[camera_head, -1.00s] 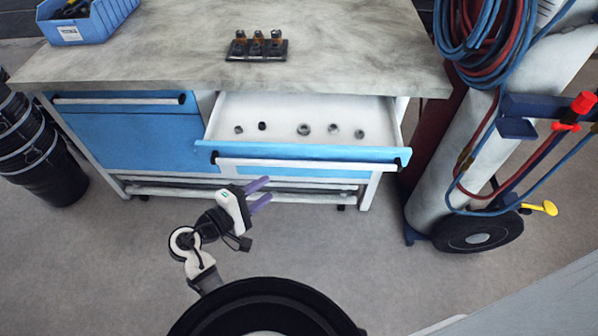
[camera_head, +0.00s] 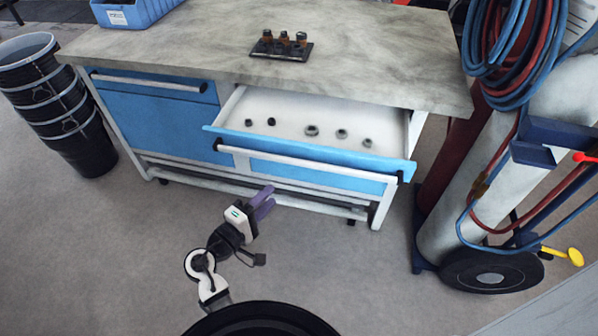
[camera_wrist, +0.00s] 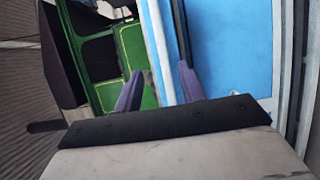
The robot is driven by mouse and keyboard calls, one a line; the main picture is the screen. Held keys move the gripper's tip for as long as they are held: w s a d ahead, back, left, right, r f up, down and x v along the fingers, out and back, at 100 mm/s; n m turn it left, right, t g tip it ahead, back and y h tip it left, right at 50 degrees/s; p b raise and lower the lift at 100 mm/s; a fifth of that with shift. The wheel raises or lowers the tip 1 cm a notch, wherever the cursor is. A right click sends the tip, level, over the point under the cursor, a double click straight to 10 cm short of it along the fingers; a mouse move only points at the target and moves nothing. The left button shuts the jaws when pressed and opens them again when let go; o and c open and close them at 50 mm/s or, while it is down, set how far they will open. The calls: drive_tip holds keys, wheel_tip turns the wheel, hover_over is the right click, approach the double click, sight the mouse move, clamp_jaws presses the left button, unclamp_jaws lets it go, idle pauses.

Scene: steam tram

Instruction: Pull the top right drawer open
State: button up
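The top right drawer (camera_head: 300,151) of the blue and white workbench is pulled out, with its white inside showing. Several small dark nuts or rings lie in it. Its long white handle bar (camera_head: 310,161) runs along the blue front. My gripper (camera_head: 265,203) is below and in front of the drawer, clear of the handle. In the wrist view its two purple fingers (camera_wrist: 160,88) stand apart with nothing held between them. A blue panel and a pale edge show beyond the fingers there.
The worktop (camera_head: 370,60) carries a dark holder with three small pieces (camera_head: 282,46) and a blue bin (camera_head: 135,12). Black buckets (camera_head: 62,110) stand at the left. A gas cylinder cart (camera_head: 480,210) with hoses stands close at the right. The floor in front is clear.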

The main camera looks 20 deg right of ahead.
sight(302, 165)
drive_tip(key=shift+s+d+f, duration=0.1)
drive_tip(key=p+x, duration=0.3)
drive_tip(key=x, duration=1)
drive_tip(key=shift+w+d, duration=0.2)
drive_tip(key=shift+w, duration=0.15)
clamp_jaws()
